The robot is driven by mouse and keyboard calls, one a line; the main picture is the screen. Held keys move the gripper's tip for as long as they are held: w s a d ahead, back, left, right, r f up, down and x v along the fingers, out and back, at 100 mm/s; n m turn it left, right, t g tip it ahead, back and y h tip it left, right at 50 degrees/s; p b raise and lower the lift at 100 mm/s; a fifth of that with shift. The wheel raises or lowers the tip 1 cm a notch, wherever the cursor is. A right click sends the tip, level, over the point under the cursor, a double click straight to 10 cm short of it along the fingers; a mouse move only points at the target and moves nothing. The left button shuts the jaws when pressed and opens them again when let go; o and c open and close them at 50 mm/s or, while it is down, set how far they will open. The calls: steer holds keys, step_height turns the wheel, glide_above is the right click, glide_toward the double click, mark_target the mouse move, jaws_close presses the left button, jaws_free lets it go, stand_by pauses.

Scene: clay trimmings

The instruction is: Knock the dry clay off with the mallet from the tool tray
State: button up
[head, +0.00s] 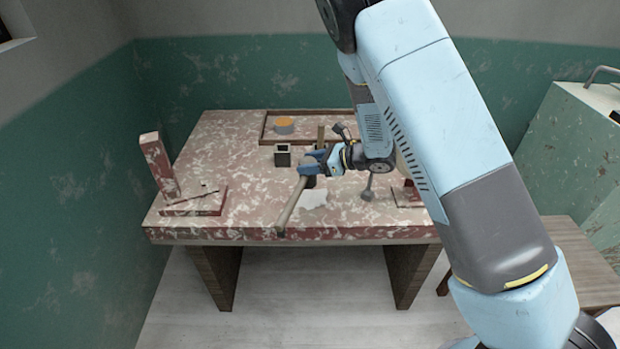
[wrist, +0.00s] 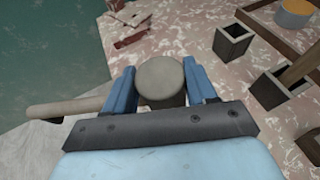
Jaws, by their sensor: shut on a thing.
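My gripper (head: 318,163) is above the middle of the table and is shut on the mallet. In the wrist view the mallet's round grey-brown head (wrist: 160,80) sits between the two blue fingers (wrist: 162,88). Its pale handle (wrist: 65,108) sticks out to the left. In the head view the handle (head: 292,207) slants down toward the table's front edge. A whitish flat patch (head: 313,198) lies on the table just right of the handle; I cannot tell if it is clay. The tool tray (head: 268,128) is at the back of the table.
The mottled red table (head: 235,150) has a leaning post on a base (head: 195,205) at left. An orange-topped cylinder (head: 284,125) stands in the tray. A dark open square box (head: 282,157) stands behind the handle. A grey tool (head: 368,188) is at right. The left middle is clear.

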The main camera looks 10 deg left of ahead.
mark_target(313, 179)
steer(key=shift+f, duration=0.1)
steer(key=shift+s+d+f+m+t, duration=0.1)
steer(key=shift+d+f+m+t, duration=0.1)
steer(key=shift+f+m+t, duration=0.45)
steer(key=shift+d+f+m+t, duration=0.15)
steer(key=shift+f+m+t, duration=0.1)
steer(key=shift+f, duration=0.65)
step_height(313, 179, down, 3)
steer(key=shift+r, duration=0.1)
jaws_close()
steer(key=shift+r, duration=3)
steer(key=shift+f, duration=0.1)
